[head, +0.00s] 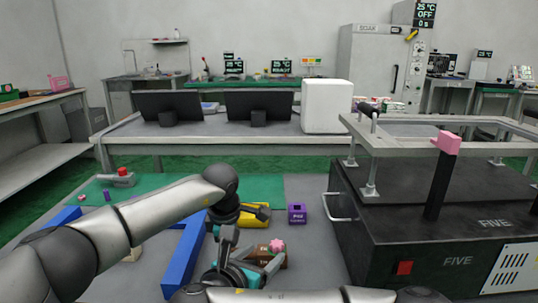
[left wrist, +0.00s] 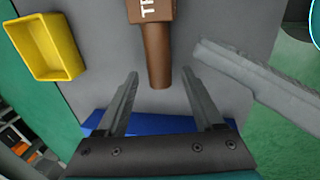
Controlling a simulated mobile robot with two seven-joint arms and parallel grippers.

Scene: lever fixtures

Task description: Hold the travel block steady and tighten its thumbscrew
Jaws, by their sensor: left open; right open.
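The brown travel block (head: 277,258) lies on the bench in front of me, partly covered by my right gripper, with a pink knob (head: 277,245), likely the thumbscrew, on top. In the left wrist view the block (left wrist: 152,10) shows at the top edge with its round brown handle (left wrist: 159,62); the knob is out of that picture. My left gripper (left wrist: 160,78) is open, its fingers either side of the handle's end in the picture, not visibly touching. In the head view it is partly hidden by my left arm. My right gripper (head: 234,246) is open beside the block.
A yellow bin (head: 256,220) and a purple block (head: 297,214) lie beyond the travel block. A blue bar (head: 184,260) lies to the left. A black machine (head: 370,235) with a pink-topped lever (head: 446,145) stands close on the right.

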